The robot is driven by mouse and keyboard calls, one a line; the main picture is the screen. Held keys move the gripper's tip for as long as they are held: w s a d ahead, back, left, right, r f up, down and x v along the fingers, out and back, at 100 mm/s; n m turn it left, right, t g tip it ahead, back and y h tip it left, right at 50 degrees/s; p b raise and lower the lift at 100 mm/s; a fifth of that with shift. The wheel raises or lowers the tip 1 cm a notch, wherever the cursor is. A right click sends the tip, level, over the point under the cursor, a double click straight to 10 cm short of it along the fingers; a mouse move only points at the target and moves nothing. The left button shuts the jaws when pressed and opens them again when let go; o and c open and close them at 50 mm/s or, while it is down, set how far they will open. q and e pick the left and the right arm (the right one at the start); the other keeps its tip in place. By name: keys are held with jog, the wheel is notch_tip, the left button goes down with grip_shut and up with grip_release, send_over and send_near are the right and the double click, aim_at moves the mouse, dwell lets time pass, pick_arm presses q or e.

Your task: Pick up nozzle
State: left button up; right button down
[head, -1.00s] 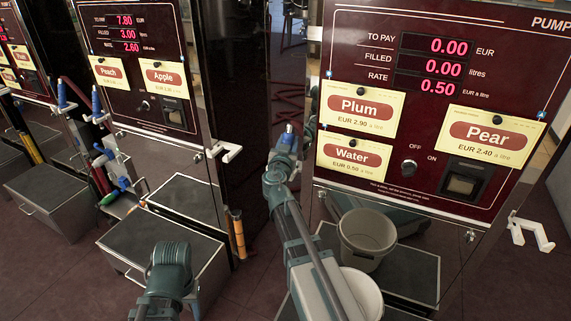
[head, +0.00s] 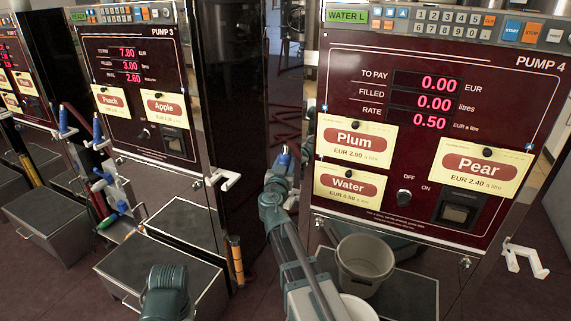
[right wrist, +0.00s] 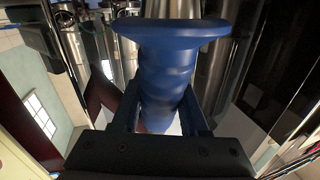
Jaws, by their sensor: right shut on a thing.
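My right gripper (right wrist: 162,108) is shut on a blue nozzle (right wrist: 170,62), whose ribbed grip and wide round flange fill the middle of the right wrist view. The fingers stand on both sides of the grip. In the head view a small blue part of the nozzle (head: 284,151) shows at the end of my right arm, by the left edge of pump 4.
Pump 4 (head: 470,105) stands at the right, with a white side hook (head: 525,260). A pale bucket (head: 350,276) is below it. Pump 3 (head: 125,55), with its own blue-handled nozzles, stands at the left beside a grey box (head: 160,270).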

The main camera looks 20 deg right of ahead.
notch_tip(320, 180, up, 9)
jog(key=p, duration=0.8)
jog(key=w+a, duration=0.3)
jog(key=a, duration=1.6)
jog(key=shift+a+f+b, duration=0.2)
jog(key=shift+f+b, duration=0.15)
